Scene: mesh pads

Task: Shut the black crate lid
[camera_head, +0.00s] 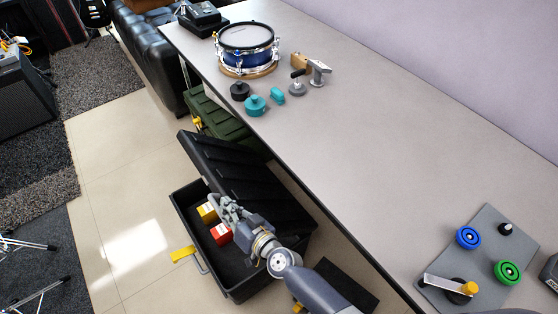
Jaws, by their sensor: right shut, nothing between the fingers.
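The black crate (238,292) stands on the tiled floor beside the table. Its black lid (245,175) is raised and leans back on the side toward the table. A yellow box (207,212) and a red box (221,234) lie inside the crate. A yellow latch (182,254) hangs on a wire loop at the crate's front left. My right gripper (222,204) is shut and empty. In the picture it overlaps the crate's opening in front of the lid, and I cannot tell whether it touches the lid. My left gripper is not in view.
The grey table (370,130) runs along the crate's right side. It carries a blue drum (246,52), several small knobs and a grey panel (470,255). A green case (218,118) stands behind the crate. The floor (110,170) to the left is clear.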

